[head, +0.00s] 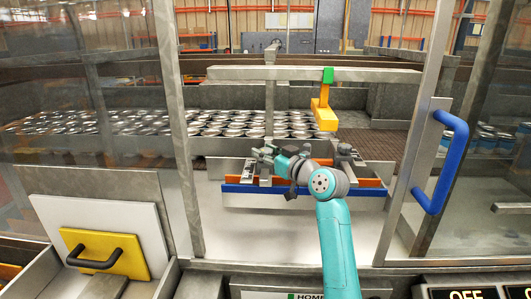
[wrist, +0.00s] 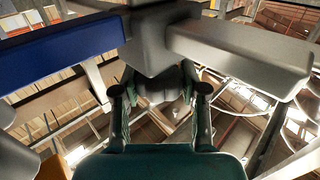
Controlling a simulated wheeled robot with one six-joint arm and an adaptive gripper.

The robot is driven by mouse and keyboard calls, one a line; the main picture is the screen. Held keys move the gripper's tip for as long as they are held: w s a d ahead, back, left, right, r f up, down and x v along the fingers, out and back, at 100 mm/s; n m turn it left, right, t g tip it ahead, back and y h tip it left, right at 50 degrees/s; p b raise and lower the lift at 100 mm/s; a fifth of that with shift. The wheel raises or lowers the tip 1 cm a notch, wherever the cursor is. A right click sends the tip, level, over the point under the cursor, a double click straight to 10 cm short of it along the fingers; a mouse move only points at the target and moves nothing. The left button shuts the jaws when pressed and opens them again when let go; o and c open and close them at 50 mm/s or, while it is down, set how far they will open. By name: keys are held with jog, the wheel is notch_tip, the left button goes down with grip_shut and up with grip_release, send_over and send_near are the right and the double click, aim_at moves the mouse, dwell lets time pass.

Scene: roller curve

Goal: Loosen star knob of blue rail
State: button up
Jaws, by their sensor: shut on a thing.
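The blue rail (head: 300,190) runs left to right along the near side of the conveyor opening. In the wrist view the blue rail (wrist: 62,53) crosses the upper left and meets a grey clamp block (wrist: 155,48). A dark grey star knob (wrist: 156,84) sits against this block, between my gripper's fingers. My gripper (wrist: 156,93) is shut on the star knob. In the head view my gripper (head: 268,158) is at the left bracket of the rail, and the knob is hidden there. The knob's turn angle cannot be told.
An orange rail (head: 370,182) lies behind the blue one, with a second bracket (head: 345,157) at the right. Many cans (head: 235,130) stand on the conveyor beyond. A yellow part (head: 323,115) hangs from a crossbar (head: 230,73) above. A door frame with a blue handle (head: 436,160) stands right.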

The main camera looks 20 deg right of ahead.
jog(key=shift+f, duration=0.35)
jog(key=o, duration=1.1)
jog(key=shift+w, duration=0.15)
jog(key=shift+o, duration=0.3)
jog(key=shift+r, duration=0.15)
jog(key=v, duration=1.2)
jog(key=shift+d, duration=0.15)
